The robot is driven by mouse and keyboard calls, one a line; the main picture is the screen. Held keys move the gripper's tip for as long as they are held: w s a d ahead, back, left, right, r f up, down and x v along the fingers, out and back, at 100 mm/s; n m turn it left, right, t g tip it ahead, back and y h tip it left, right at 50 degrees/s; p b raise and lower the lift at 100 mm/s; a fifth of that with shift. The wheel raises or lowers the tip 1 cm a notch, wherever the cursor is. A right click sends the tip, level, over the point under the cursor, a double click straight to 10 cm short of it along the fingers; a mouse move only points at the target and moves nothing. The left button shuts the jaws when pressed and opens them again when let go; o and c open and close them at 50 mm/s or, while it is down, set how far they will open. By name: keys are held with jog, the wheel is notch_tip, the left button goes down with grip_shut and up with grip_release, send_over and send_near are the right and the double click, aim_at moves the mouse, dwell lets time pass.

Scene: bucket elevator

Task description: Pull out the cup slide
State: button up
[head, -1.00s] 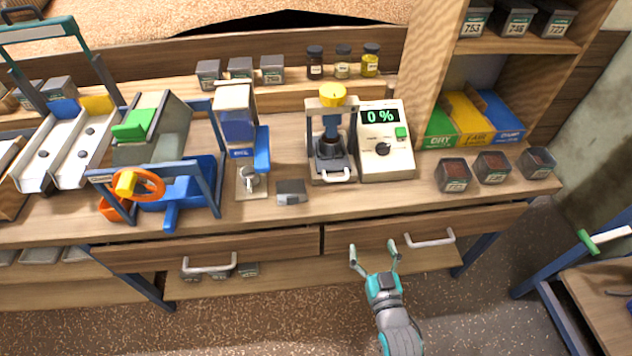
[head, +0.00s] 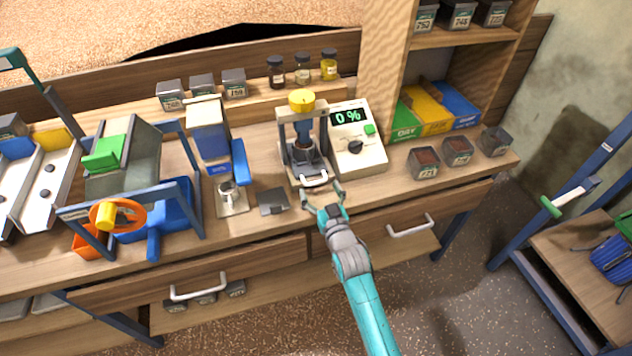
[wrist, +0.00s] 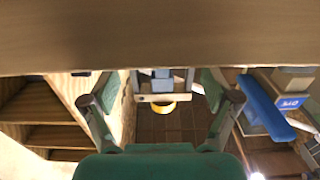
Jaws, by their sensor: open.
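The cup slide (head: 305,174) sits in the base of a small press (head: 284,128) with a yellow knob (head: 301,99). Its white pull handle (head: 314,181) faces the bench front. My gripper (head: 323,193) is open and empty, just in front of the handle, with a small gap showing in the head view. In the wrist view my open fingers (wrist: 161,99) frame the press's upper part and its yellow knob (wrist: 163,109). The slide handle cannot be made out there; a wooden edge (wrist: 160,35) fills the top of that view.
A meter reading 0 % (head: 357,140) stands right of the press. A grey flat piece (head: 273,201) lies to its left, beside a blue dispenser (head: 212,145). Below are drawers with white handles (head: 411,226). Sample tins (head: 424,163) stand at right.

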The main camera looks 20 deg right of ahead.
aim_at(317, 183)
jog(key=shift+w, duration=1.75)
jog(key=shift+c, duration=0.2)
jog(key=c, duration=1.4)
jog(key=shift+o, duration=0.2)
jog(key=s, duration=1)
jog(key=shift+s, duration=0.2)
jog(key=shift+d, duration=0.1)
jog(key=o, duration=1.4)
